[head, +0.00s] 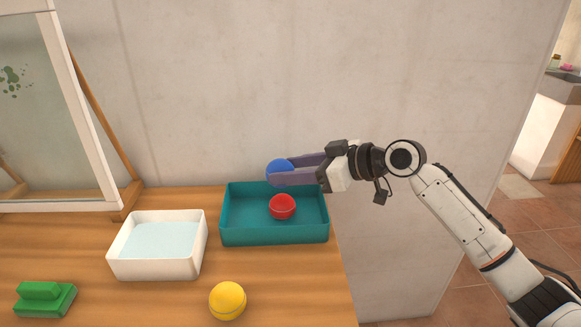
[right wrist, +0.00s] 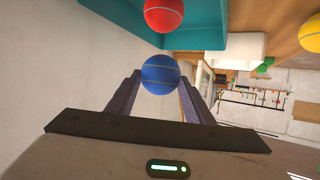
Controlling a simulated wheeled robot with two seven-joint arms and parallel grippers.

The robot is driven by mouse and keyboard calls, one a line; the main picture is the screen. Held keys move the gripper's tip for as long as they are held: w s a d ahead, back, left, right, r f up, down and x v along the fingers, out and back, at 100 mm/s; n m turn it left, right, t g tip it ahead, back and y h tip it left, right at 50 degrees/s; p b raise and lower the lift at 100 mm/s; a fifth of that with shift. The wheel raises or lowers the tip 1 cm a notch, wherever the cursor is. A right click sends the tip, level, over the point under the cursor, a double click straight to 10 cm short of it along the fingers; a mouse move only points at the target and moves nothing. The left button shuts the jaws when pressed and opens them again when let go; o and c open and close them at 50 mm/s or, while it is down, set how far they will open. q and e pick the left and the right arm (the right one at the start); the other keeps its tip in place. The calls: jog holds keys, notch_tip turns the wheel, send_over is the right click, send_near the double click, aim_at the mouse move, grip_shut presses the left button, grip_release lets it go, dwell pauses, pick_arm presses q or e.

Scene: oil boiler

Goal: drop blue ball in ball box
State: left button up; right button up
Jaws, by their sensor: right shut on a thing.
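The blue ball (head: 279,170) is held between the purple fingers of my right gripper (head: 290,173), above the back part of the teal box. In the right wrist view the blue ball (right wrist: 160,75) sits between the fingertips of my right gripper (right wrist: 160,85). The teal ball box (head: 275,235) stands at the right end of the wooden table, with a red ball (head: 282,207) inside it. The red ball (right wrist: 164,14) and the box wall (right wrist: 110,12) also show in the right wrist view. My left gripper is not in view.
A yellow ball (head: 228,300) lies on the table (head: 170,310) in front of the box. A white tub of pale liquid (head: 158,271) stands left of the box. A green block (head: 45,299) lies at front left. A framed pane (head: 40,100) leans behind. A wall stands behind the box.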

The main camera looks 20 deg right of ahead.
jog(key=shift+f+b, duration=0.35)
jog(key=shift+f, duration=0.6)
jog(key=o, duration=1.2)
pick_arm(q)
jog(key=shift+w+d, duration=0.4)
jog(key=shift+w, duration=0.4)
pick_arm(e)
jog(key=shift+o, duration=0.2)
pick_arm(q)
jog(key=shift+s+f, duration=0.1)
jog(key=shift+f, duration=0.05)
pick_arm(e)
jog(key=shift+f, duration=0.1)
pick_arm(q)
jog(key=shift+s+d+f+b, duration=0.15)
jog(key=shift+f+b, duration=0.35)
jog(key=shift+b, duration=0.35)
pick_arm(e)
jog(key=v, duration=1)
